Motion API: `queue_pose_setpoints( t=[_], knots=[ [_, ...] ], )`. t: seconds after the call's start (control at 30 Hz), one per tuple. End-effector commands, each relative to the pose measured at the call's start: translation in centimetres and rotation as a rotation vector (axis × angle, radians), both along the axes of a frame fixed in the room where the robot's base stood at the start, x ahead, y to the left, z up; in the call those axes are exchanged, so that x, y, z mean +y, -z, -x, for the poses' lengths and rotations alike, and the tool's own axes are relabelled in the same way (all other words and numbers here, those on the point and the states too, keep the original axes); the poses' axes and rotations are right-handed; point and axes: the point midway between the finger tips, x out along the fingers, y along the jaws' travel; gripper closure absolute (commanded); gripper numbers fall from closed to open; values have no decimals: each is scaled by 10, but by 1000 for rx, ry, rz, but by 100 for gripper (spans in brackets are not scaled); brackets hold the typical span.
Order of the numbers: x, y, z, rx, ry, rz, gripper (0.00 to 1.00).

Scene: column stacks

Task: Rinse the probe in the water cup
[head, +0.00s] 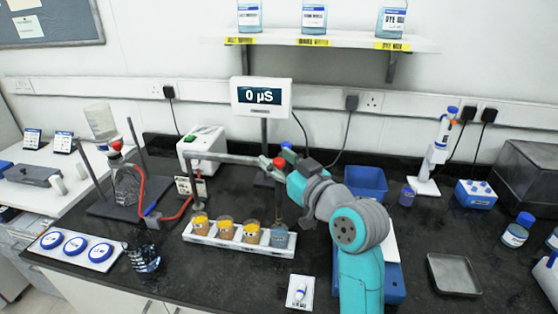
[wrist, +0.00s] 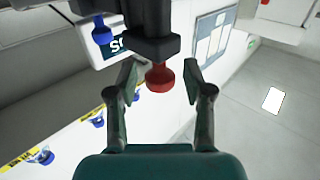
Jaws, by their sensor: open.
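A red knob (head: 280,162) tops the probe (head: 279,203), a thin dark shaft hanging from a grey horizontal arm (head: 235,158). The shaft runs down to a bluish cup (head: 280,238) at the right end of the white rack; I cannot tell how deep its tip sits. This clear bluish cup looks like the water cup. My gripper (wrist: 160,88) is open, its fingers either side of the red knob (wrist: 159,77) in the wrist view, with gaps on both sides. In the head view my wrist partly hides the fingers.
The meter (head: 261,97) behind reads 0 µS. A blue bin (head: 366,182) stands at right, a flask stand (head: 125,185) at left. A small white card (head: 300,291) lies in front.

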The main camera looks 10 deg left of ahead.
Motion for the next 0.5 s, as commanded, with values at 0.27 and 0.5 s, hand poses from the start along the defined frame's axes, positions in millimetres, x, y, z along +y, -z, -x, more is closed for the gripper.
queue_pose_setpoints(
  t=[0.27, 0.5],
  knots=[
    [0, 0, 0, 0, 0, 0, 72],
    [0, 0, 0, 0, 0, 0, 100]
  ],
)
